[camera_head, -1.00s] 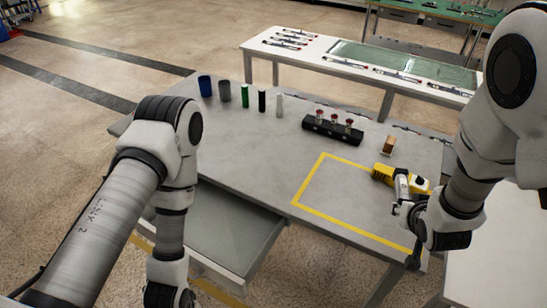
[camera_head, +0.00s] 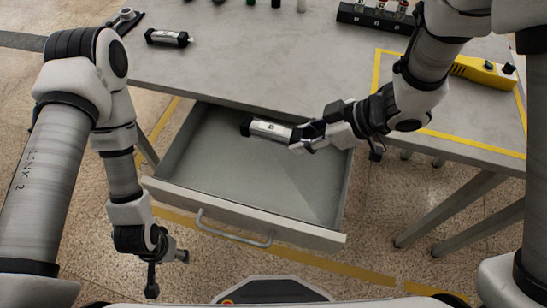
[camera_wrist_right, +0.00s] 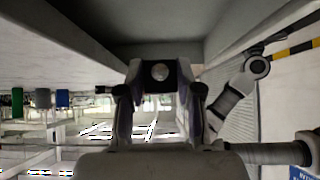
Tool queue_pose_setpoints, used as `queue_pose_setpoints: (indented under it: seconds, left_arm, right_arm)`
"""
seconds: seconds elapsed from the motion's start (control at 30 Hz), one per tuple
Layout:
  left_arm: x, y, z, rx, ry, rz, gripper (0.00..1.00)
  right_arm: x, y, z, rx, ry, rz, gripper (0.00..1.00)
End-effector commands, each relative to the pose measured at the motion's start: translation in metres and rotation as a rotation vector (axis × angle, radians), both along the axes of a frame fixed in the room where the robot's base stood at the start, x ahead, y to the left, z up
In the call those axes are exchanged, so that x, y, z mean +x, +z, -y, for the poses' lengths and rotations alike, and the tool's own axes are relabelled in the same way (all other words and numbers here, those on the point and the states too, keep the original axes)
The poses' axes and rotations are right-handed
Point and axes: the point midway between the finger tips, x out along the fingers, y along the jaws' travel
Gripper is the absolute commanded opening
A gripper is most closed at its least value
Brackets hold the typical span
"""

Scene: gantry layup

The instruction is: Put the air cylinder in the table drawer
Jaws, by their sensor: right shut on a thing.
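My right gripper (camera_head: 306,136) is shut on one end of an air cylinder (camera_head: 268,129), a silver body with black end caps. The cylinder lies roughly level over the open grey table drawer (camera_head: 245,226), near its back; its height above the drawer floor is hard to tell. In the right wrist view the fingers (camera_wrist_right: 160,100) stand either side of the cylinder's black end (camera_wrist_right: 160,72), which hides the rest. A second, similar cylinder (camera_head: 167,38) lies on the table at the upper left. My left gripper (camera_head: 168,262) hangs left of the drawer, its fingers unclear.
The grey table (camera_head: 240,55) rises behind the drawer. A yellow tool (camera_head: 483,71) lies within a yellow taped outline at the right. A black block (camera_head: 375,17) stands at the back. The drawer floor's front part is clear.

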Motion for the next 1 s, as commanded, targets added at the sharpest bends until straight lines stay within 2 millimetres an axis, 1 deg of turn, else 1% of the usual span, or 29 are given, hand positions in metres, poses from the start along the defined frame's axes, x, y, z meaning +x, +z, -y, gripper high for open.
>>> queue_pose_setpoints:
  seconds: [0.03,0.2,0.37,0.5,0.57,0.77,1.0]
  left_arm:
    - [0.0,-0.006,0.0,0.0,0.0,0.0,0.64]
    - [0.0,-0.017,0.0,0.0,0.0,0.001,0.64]
    - [0.0,-0.022,0.0,0.0,0.0,0.001,0.64]
    - [0.0,-0.03,0.0,0.0,0.0,0.001,0.64]
    - [0.0,-0.03,0.0,0.0,0.0,0.001,0.64]
    - [0.0,-0.029,0.0,0.0,0.001,0.001,0.64]
    - [0.0,-0.031,0.0,0.0,0.001,0.001,0.64]
  right_arm:
    - [-0.002,-0.011,-0.001,0.001,0.014,-0.003,0.0]
    - [-0.003,-0.048,0.0,0.0,0.014,-0.007,0.0]
    - [-0.003,-0.069,0.0,0.0,0.014,-0.005,0.0]
    - [-0.003,-0.094,0.0,0.0,0.014,-0.005,0.0]
    - [-0.002,-0.098,0.0,-0.001,0.012,-0.004,0.0]
    - [-0.002,-0.096,0.0,-0.001,0.013,-0.002,0.0]
    - [-0.002,-0.104,0.0,-0.001,0.014,-0.002,0.0]
